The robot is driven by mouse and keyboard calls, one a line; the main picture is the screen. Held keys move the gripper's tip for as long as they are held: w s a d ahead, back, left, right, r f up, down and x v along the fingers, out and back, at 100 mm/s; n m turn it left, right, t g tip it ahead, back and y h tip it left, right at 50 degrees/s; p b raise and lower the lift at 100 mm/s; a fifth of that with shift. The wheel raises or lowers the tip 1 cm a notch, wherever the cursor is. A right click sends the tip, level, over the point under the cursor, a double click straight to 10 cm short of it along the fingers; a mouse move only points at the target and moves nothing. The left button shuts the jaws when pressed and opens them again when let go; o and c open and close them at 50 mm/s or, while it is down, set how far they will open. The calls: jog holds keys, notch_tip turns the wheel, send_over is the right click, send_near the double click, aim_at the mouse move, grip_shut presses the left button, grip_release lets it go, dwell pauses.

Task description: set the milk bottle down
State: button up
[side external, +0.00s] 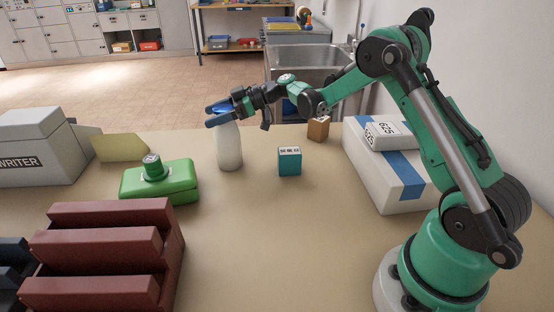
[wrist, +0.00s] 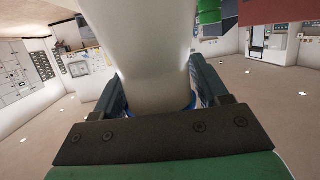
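The milk bottle (side external: 229,147) is white with a blue cap (side external: 221,108). It is upright at the far middle of the table, its base at or just above the top; I cannot tell whether it touches. My gripper (side external: 218,115) is around its neck just below the cap, reaching in from the right. In the wrist view the white bottle (wrist: 157,50) fills the space between both fingers, which press close on either side. The blue rim of the cap shows beside the fingers.
On the table (side external: 255,235) are a green box (side external: 160,183) with a can (side external: 153,167), a teal block (side external: 289,162), a brown block (side external: 318,128), a white parcel (side external: 385,170), a dark red rack (side external: 110,255) and a grey typewriter case (side external: 40,150). The front middle is clear.

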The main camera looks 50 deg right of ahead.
jog(key=shift+o, duration=1)
jog(key=shift+r, duration=0.2)
jog(key=v, duration=1.2)
jog(key=s+a+r+m+g+h, duration=0.1)
jog(key=s+a+m+g+h, duration=0.3)
jog(key=a, duration=0.5)
jog(key=s+a+f+m+t+h, duration=0.2)
jog(key=s+m+h, duration=0.4)
jog(key=s, duration=0.5)
jog(key=shift+s+a+f+h, duration=0.2)
jog(key=shift+a+h, duration=0.45)
jog(key=shift+h, duration=0.15)
